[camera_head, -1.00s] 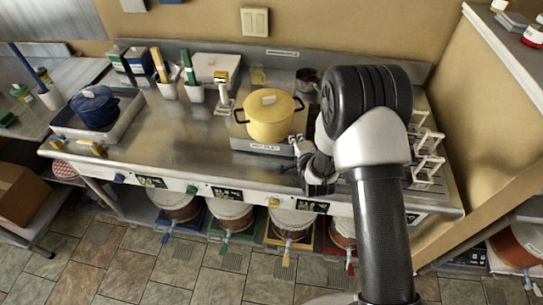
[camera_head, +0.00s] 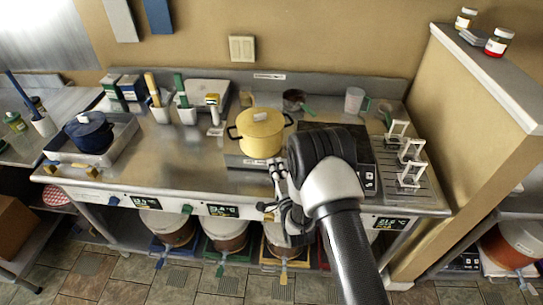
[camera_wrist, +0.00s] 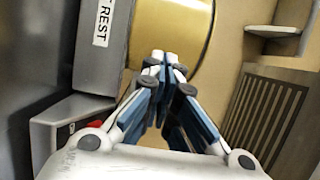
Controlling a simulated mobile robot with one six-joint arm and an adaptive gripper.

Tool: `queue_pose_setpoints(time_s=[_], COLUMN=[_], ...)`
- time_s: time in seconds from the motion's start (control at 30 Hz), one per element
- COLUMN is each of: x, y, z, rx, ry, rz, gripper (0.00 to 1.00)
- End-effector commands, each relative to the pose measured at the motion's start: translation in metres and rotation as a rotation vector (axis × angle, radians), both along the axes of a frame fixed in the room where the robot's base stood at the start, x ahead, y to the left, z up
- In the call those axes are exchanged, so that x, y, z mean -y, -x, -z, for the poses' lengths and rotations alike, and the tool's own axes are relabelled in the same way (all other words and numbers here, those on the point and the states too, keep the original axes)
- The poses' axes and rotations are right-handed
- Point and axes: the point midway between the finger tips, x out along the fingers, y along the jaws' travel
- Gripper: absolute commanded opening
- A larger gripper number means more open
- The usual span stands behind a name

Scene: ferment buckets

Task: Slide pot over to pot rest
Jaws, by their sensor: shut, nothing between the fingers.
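A yellow pot (camera_head: 262,136) with a lid and two dark side handles stands upright at the back middle of the steel counter. It stands at a grey plate (camera_head: 235,161), whose label reads "REST" in the wrist view; whether its base is fully on the plate is unclear. My gripper (camera_head: 277,166) is in front of the pot, at its lower right. In the wrist view my shut, empty fingers (camera_wrist: 160,60) point at the yellow pot wall (camera_wrist: 178,30). Whether they touch it cannot be told. The plate (camera_wrist: 95,55) is left of them.
A blue pot (camera_head: 89,133) sits in a tray at the left. A dark hob panel (camera_head: 360,150) and a rack with white stands (camera_head: 411,162) are right of my arm. A small pan (camera_head: 293,99) and a cup (camera_head: 354,99) stand behind. The counter left of the plate is clear.

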Motion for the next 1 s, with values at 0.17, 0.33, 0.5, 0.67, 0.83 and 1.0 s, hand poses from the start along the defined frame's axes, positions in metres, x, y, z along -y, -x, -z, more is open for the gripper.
queue_pose_setpoints(time_s=[0.17,0.33,0.5,0.67,0.83,1.0], x=[-0.010,-0.015,-0.017,-0.017,-0.018,-0.023], y=[-0.032,-0.048,-0.054,-0.054,-0.056,-0.074], z=[0.000,0.000,0.000,0.000,0.001,0.004], rx=[0.003,0.001,-0.001,-0.001,0.001,0.004], ry=[-0.001,0.000,0.000,0.000,0.000,0.000], rz=[0.000,0.000,0.000,0.000,0.000,-0.001], gripper=[0.00,0.00,0.00,0.00,0.00,0.00])
